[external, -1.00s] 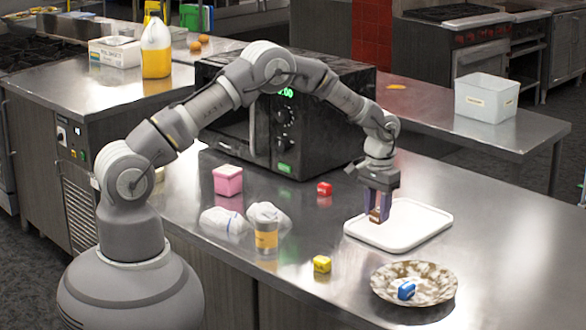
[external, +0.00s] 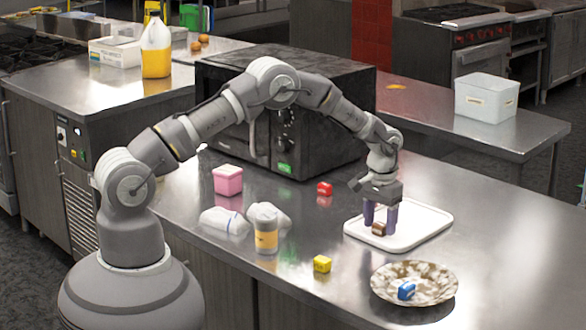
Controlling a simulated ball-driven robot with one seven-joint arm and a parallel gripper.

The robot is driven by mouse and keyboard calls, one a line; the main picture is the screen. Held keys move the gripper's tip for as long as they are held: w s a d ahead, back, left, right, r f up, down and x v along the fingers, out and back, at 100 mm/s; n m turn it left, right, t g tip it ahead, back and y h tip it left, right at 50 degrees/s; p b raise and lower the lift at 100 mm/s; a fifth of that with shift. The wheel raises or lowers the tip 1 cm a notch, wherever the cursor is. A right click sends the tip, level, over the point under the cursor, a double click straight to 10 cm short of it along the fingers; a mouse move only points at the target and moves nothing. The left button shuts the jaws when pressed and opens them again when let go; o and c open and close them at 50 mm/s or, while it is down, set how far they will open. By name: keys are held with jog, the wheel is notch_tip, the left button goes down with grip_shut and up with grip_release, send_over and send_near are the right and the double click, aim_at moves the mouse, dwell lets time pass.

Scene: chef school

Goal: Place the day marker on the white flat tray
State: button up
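A small brown block, which I take to be the day marker (external: 379,229), is between the fingertips of my gripper (external: 380,226). My gripper points down over the left part of the white flat tray (external: 420,226), and its purple fingers sit on either side of the block. The fingers look closed on the block, though the contact is small in view. The block is at or just above the tray's surface; I cannot tell whether it touches.
A black microwave (external: 330,140) stands behind.

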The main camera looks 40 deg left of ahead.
jog(key=shift+r, duration=0.1)
notch_tip(320, 180, up, 12)
jog(key=p, duration=0.3)
notch_tip(320, 180, up, 18)
jog(key=t, duration=0.4)
send_over(380, 223)
jog(key=w+a, duration=0.3)
jog(key=a, duration=0.2)
jog(key=s+a+r+t+h, duration=0.1)
jog(key=s+a+r+t, duration=0.15)
jog(key=r, duration=0.75)
jog(key=s+a+r+t, duration=0.3)
jog(key=s+r, duration=0.3)
jog(key=r, duration=0.4)
jog(key=s+a+r+t, duration=0.3)
jog(key=s+a+r, duration=0.2)
jog(key=r, duration=0.6)
jog(key=s+a+r+t+y, duration=0.1)
jog(key=s+a+r+t, duration=0.2)
jog(key=s+r, duration=0.4)
notch_tip(380, 223, up, 4)
jog(key=shift+s+a+f, duration=0.2)
jog(key=shift+s+a, duration=0.2)
jog(key=shift+f, duration=0.1)
